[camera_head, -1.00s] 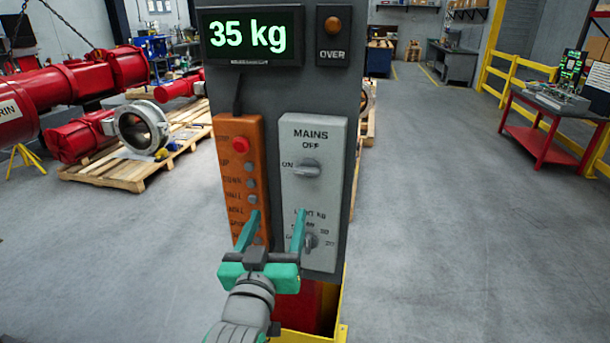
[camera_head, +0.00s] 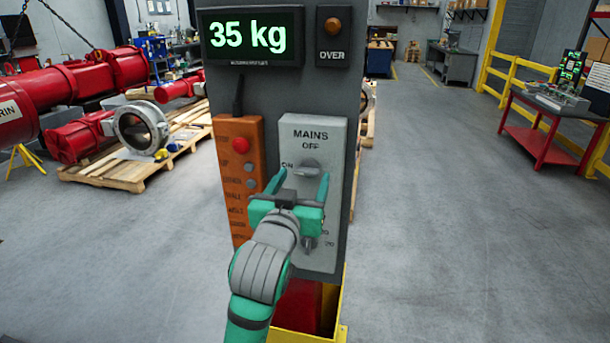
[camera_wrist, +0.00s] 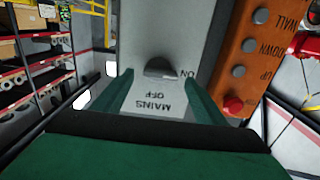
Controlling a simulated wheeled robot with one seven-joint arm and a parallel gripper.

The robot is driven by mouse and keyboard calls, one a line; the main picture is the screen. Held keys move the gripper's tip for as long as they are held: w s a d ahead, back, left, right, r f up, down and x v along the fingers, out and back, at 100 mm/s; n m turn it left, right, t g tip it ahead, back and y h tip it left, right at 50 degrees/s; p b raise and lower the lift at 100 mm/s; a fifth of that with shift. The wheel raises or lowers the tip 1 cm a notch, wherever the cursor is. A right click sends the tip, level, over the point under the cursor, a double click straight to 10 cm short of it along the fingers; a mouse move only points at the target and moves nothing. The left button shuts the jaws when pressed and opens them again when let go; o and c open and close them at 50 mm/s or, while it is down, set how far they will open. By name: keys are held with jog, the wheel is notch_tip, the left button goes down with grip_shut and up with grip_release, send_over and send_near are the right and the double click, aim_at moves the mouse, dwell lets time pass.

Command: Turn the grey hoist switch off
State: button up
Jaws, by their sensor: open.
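The grey switch box (camera_head: 326,140) is fixed to the dark column, with "MAINS", "OFF" and "ON" printed on it. Its upper grey knob (camera_head: 309,166) has its bar lying level, with "ON" at its left. In the wrist view the box is upside down, and the knob (camera_wrist: 160,68) sits just beyond and between the fingertips. My gripper (camera_head: 302,176) is open and empty, its green fingers on either side of the knob's lower area. I cannot tell whether they touch it. A lower knob (camera_head: 308,243) on the box is partly hidden by my gripper.
An orange push-button box (camera_head: 238,165) with a red button (camera_head: 241,145) stands close on the left. Above are a display (camera_head: 252,37) reading "35 kg" and an "OVER" lamp (camera_head: 333,26).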

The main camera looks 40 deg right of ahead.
aim_at(307, 171)
jog(key=shift+x, duration=1.25)
jog(key=shift+c, duration=0.6)
jog(key=c, duration=0.9)
jog(key=shift+c, duration=0.2)
